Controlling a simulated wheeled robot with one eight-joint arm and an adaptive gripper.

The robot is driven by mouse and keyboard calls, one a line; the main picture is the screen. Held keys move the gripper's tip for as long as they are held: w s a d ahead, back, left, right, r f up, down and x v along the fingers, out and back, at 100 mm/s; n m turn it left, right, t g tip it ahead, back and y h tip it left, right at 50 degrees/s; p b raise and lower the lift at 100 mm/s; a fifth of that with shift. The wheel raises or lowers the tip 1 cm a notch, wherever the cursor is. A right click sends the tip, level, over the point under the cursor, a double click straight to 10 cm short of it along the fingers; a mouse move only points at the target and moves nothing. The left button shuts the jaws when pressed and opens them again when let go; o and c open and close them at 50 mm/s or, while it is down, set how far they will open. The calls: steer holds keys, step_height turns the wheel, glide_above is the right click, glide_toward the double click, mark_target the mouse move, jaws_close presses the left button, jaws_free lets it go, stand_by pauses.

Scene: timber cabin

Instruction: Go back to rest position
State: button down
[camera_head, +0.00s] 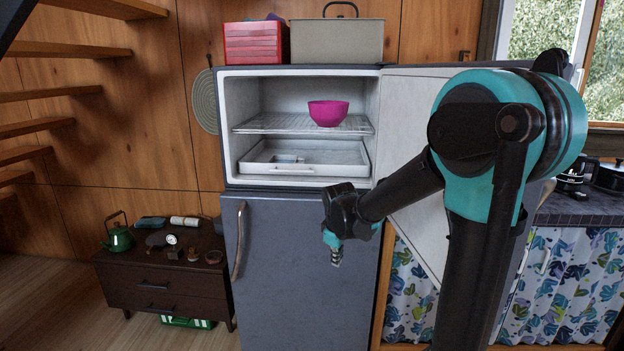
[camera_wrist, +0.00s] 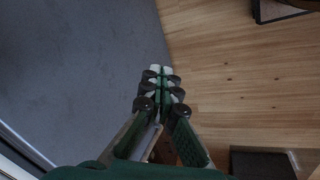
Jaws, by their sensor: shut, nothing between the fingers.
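My gripper (camera_head: 336,256) points down in front of the fridge, near the top of its lower door, in the head view. In the wrist view my gripper (camera_wrist: 161,72) has its fingertips together with nothing between them. My arm reaches in from the right and covers part of the open freezer door (camera_head: 411,95). The grey fridge (camera_head: 300,290) has its upper compartment open and its lower door shut. A magenta bowl (camera_head: 328,113) stands upright on the wire shelf inside the upper compartment, apart from my gripper.
A low dark chest (camera_head: 150,281) with a green kettle (camera_head: 118,238) and small items stands left of the fridge. A counter (camera_head: 590,205) is at the right. Red and beige boxes sit on the fridge top. Wooden stairs are at the far left. The floor (camera_wrist: 230,80) beside the fridge shows clear patches.

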steer(key=s+d+f+m, duration=0.3)
steer(key=s+d+m, duration=0.2)
steer(key=s, duration=0.5)
steer(key=s+d+f+m, duration=0.4)
steer(key=s+d+m, duration=0.2)
steer(key=s, duration=0.4)
steer(key=shift+s+d+t, duration=0.25)
steer(key=shift+s+t, duration=0.05)
steer(key=shift+t, duration=0.1)
